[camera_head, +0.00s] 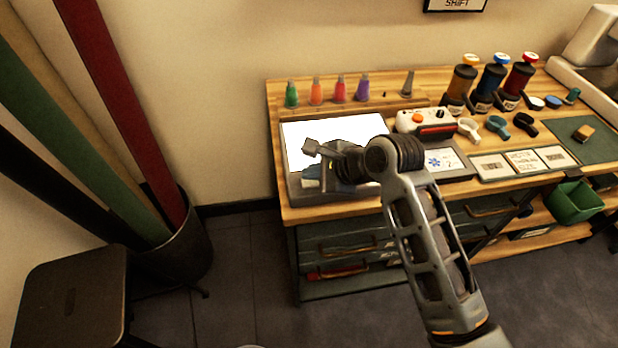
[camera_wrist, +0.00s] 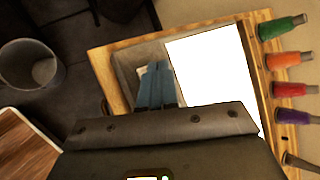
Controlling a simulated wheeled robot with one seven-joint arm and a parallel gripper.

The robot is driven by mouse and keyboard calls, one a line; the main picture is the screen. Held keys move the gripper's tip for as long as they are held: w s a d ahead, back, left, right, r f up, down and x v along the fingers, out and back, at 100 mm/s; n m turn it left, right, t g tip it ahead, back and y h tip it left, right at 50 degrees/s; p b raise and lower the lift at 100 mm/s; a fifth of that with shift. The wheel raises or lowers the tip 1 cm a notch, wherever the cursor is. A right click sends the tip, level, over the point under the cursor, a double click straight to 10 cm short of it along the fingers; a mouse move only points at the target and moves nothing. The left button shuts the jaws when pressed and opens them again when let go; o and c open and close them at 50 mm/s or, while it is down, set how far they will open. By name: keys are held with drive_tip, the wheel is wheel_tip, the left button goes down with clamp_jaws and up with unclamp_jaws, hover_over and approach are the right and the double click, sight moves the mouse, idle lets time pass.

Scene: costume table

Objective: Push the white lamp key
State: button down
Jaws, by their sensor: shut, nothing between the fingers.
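A light box with a glowing white panel (camera_head: 345,132) and a grey frame lies at the left end of the wooden table; the panel also shows in the wrist view (camera_wrist: 212,75). My gripper (camera_head: 312,174) is shut and empty, low over the frame's near left part. In the wrist view its blue fingers (camera_wrist: 158,72) lie together over the grey strip beside the panel. A small pale patch (camera_wrist: 142,72) shows next to the fingertips, partly covered by them; it may be the white lamp key. I cannot tell whether the fingertips touch it.
Several small coloured bottles (camera_head: 315,91) stand behind the light box. A cream box (camera_head: 427,122) with an orange knob stands to its right, near three scoops (camera_head: 497,126) and three large bottles (camera_head: 490,86). A green bin (camera_head: 575,208) is at the right.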

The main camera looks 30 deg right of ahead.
sight(313, 183)
drive_tip(key=shift+f, duration=0.2)
drive_tip(key=shift+r, duration=0.15)
drive_tip(key=shift+r+p, duration=0.8)
drive_tip(key=shift+p, duration=0.45)
wheel_tip(313, 183, up, 3)
drive_tip(key=shift+f+p, duration=0.1)
drive_tip(key=shift+p, duration=1)
drive_tip(key=shift+r, duration=1.55)
